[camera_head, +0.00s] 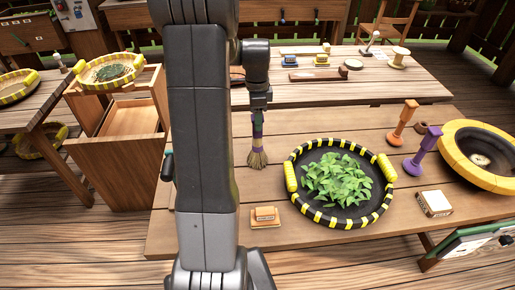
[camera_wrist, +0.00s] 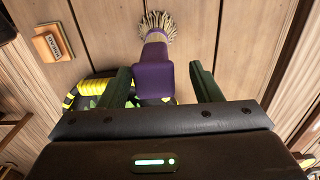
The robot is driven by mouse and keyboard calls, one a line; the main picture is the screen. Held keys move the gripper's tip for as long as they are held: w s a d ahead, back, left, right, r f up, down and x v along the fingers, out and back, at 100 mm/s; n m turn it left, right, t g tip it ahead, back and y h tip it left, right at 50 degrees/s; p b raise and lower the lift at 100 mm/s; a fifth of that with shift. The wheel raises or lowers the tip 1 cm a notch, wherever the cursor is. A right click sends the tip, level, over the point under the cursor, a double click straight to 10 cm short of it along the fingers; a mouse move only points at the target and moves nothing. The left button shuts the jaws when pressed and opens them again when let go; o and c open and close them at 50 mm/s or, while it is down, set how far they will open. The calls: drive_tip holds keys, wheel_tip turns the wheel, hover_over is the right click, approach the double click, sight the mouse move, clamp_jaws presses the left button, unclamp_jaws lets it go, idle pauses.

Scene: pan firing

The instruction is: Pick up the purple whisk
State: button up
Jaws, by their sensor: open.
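The purple whisk (camera_head: 257,128) has a purple handle and a pale bristle head. In the head view it appears upright, bristles down at the wooden table, just below my gripper (camera_head: 258,108). In the wrist view the whisk's handle (camera_wrist: 153,77) lies between the two dark green fingers of my gripper (camera_wrist: 162,84), with gaps visible on both sides. The bristles point away from my gripper. The fingers are open. The top of the handle is partly hidden by my gripper in the head view.
A black round tray (camera_head: 375,213) with a yellow-striped rim holds green leaves to the right. A small wooden block (camera_head: 265,214) lies at the front. Purple (camera_head: 421,153) and orange (camera_head: 402,123) upright tools and a yellow-rimmed pan (camera_head: 454,151) stand farther right.

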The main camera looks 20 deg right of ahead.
sight(257, 141)
drive_tip(key=shift+s+f+p, duration=0.15)
drive_tip(key=shift+f+p, duration=0.2)
drive_tip(key=shift+f, duration=1)
drive_tip(key=shift+s+f+p, duration=0.15)
drive_tip(key=shift+f+p, duration=0.15)
drive_tip(key=shift+f, duration=1.05)
clamp_jaws()
